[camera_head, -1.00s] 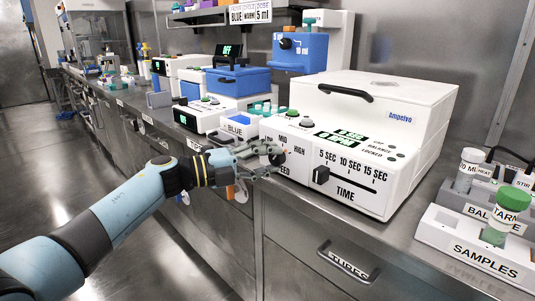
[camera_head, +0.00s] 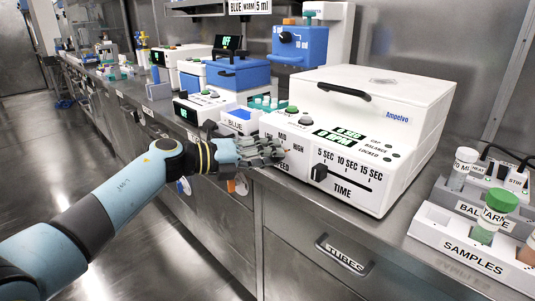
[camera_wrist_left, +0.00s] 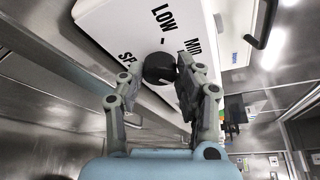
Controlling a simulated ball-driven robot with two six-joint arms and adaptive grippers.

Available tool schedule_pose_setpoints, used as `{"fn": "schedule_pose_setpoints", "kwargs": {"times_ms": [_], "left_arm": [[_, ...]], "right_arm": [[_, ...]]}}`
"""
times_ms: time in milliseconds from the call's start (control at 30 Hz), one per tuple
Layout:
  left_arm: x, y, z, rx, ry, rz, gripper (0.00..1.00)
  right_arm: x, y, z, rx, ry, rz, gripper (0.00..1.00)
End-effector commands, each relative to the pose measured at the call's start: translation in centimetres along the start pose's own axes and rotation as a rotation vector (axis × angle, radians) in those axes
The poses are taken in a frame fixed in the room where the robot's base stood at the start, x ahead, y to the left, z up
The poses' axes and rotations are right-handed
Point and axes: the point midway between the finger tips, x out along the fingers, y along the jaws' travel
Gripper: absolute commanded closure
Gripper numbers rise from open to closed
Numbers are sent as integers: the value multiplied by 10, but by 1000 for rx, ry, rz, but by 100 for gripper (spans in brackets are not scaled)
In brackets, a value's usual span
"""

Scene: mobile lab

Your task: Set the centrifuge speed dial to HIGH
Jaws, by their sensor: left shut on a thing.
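The white centrifuge (camera_head: 350,110) stands on the bench with its lid shut. Its front has a speed panel lettered MID and HIGH and a TIME slider (camera_head: 319,172). My left gripper (camera_head: 274,152) is at the left part of this front and hides the speed dial in the head view. In the left wrist view the black round speed dial (camera_wrist_left: 159,68) sits between the fingers of my left gripper (camera_wrist_left: 162,74), which is shut on it. LOW and MID show beside the dial. I cannot tell where its pointer stands. My right gripper is out of view.
A SAMPLES rack (camera_head: 470,250) with a green-capped tube stands at the right. A blue bin (camera_head: 240,116) and other machines stand left of the centrifuge. A drawer handle (camera_head: 345,256) sticks out below the bench edge. The floor at left is clear.

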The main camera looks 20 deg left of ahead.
Motion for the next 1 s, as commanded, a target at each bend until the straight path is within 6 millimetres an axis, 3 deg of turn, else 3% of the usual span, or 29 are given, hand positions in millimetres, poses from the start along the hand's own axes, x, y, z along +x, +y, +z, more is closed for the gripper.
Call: {"fn": "schedule_pose_setpoints", "kwargs": {"times_ms": [233, 267, 433, 767, 1000], "left_arm": [[0, 2, -2, -2, 4, 4, 98], [0, 2, -2, -2, 4, 4, 65], [0, 2, -2, -1, 3, 2, 43], [-4, 1, 0, -1, 1, 2, 43], [-47, 3, -1, 2, 3, 7, 43]], "right_arm": [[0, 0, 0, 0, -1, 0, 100], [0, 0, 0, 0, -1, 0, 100], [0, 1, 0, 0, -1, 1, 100], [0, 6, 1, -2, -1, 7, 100], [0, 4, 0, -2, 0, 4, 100]]}}
